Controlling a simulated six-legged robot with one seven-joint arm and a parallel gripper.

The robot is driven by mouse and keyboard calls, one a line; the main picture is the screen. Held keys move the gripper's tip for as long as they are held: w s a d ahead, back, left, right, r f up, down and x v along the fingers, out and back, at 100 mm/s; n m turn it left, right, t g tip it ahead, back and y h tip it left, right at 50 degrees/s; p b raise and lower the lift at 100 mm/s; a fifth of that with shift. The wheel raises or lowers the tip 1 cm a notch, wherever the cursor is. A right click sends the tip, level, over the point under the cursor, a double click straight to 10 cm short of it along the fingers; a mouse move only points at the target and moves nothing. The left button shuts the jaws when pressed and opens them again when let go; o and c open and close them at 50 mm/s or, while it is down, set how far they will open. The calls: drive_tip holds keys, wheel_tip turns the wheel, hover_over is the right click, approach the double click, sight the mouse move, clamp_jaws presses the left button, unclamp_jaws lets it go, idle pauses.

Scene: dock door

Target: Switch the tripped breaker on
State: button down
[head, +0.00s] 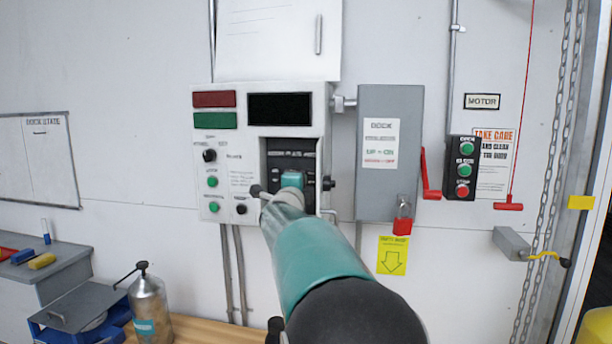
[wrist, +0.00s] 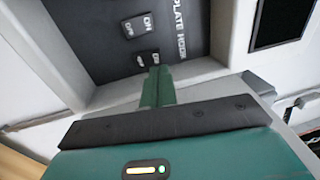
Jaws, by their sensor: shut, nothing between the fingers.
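The control panel (head: 233,130) is a white box on the wall with a recessed dark breaker plate (head: 275,161) under a black display. My arm reaches to the recess and hides much of the plate in the head view. In the wrist view the dark breaker plate (wrist: 95,25) shows printed lettering and small ON and OFF marks (wrist: 138,26). My gripper (wrist: 158,74) is shut and empty, its teal fingertips at the lower edge of the plate by a second pair of marks. Contact cannot be told. Which breaker is tripped cannot be told.
A grey disconnect box (head: 393,190) with a red lever and red padlock (head: 402,225) hangs right of the panel. A motor button station (head: 463,168) and chains are farther right. A metal bottle (head: 149,305) stands on the bench at lower left.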

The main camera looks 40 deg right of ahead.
sight(308, 170)
drive_tip(key=x, duration=0.6)
drive_tip(key=shift+w+d+r, duration=0.1)
drive_tip(key=shift+w+d, duration=0.05)
drive_tip(key=shift+d, duration=0.05)
drive_tip(key=shift+a, duration=0.1)
idle(0.4)
